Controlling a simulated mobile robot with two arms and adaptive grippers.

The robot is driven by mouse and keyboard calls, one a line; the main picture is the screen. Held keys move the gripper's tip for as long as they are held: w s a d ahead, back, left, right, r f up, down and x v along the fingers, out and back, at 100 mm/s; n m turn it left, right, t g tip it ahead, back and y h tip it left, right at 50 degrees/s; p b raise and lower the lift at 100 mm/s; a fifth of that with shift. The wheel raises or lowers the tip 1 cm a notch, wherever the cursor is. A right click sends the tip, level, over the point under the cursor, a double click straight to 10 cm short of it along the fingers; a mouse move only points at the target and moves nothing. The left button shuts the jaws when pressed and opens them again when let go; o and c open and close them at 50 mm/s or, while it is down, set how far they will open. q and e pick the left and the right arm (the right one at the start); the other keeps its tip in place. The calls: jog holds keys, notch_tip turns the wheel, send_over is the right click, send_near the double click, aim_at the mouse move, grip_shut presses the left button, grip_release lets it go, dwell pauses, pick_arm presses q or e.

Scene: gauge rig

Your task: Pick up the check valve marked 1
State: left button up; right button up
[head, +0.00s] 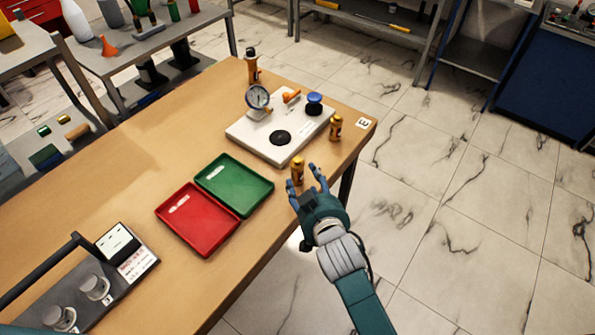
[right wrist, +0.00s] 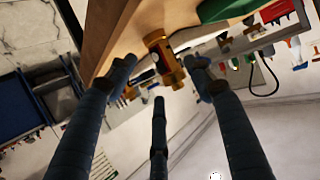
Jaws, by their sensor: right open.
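A small brass valve (head: 297,170) stands upright on the wooden table near its right edge. It also shows in the right wrist view (right wrist: 160,56), ahead of and between my spread fingers. A second brass valve (head: 335,126) stands beside the grey rig plate, farther back. I cannot read a number on either, so I cannot tell which is marked 1. My right gripper (head: 311,180) is open and empty, its fingertips just right of the nearer valve. It also shows in the right wrist view (right wrist: 160,80). My left gripper is not in view.
The rig plate (head: 246,135) carries a dial gauge (head: 258,97) and a blue knob (head: 314,98). A green tray (head: 262,200) and a red tray (head: 184,240) lie left of the nearer valve. A grey stand (head: 110,295) is at lower left. A marked tag (head: 363,123) sits at the table corner.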

aim_at(302, 173)
jog(key=x, duration=0.5)
jog(key=shift+r, duration=0.3)
jog(key=c, duration=1.1)
jog(key=shift+o, duration=0.2)
jog(key=shift+r, duration=0.1)
